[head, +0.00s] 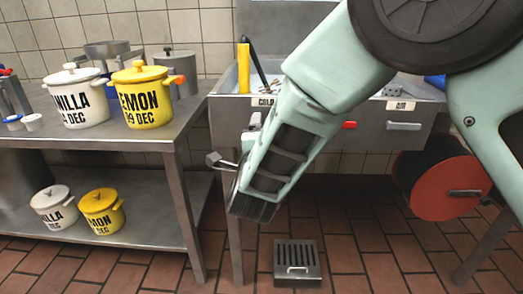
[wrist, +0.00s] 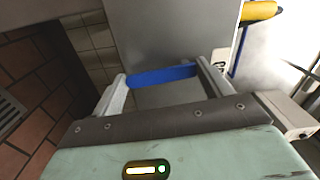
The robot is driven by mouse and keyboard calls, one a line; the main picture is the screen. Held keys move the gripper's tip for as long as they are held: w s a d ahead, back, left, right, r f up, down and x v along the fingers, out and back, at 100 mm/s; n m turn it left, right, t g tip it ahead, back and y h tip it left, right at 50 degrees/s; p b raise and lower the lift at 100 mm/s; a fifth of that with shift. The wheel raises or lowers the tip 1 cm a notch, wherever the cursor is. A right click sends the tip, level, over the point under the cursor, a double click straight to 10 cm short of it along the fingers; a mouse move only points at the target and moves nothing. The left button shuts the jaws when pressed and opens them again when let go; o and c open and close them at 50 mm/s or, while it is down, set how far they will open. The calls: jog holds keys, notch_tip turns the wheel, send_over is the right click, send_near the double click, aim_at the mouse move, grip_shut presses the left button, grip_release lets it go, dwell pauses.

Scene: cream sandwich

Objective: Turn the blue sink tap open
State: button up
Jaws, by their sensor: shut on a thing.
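In the wrist view, the blue tap handle (wrist: 160,76) is a bar in front of the grey sink front, with its two ends between the fingers of my gripper (wrist: 163,71). My gripper is shut on it across its length. In the head view, my gripper (head: 236,142) is partly hidden behind my forearm, at the left part of the sink front, below the label reading COLD (head: 262,101). The blue handle is hidden there. The sink (head: 228,84) is a steel basin on legs.
A red handle (head: 349,125) sits on the sink front to the right. Left is a steel table (head: 150,133) with yellow (head: 150,97) and white (head: 76,98) pots. A red reel (head: 440,185) hangs at right. A floor drain (head: 297,255) lies below.

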jog(key=shift+a+f+m+b, duration=0.1)
jog(key=shift+a+m+b, duration=0.05)
jog(key=shift+m+b, duration=0.4)
jog(key=o, duration=1.4)
jog(key=s, duration=0.5)
jog(key=s+p, duration=0.1)
jog(key=s, duration=1.1)
jog(key=shift+s+a, duration=0.2)
jog(key=shift+a, duration=0.15)
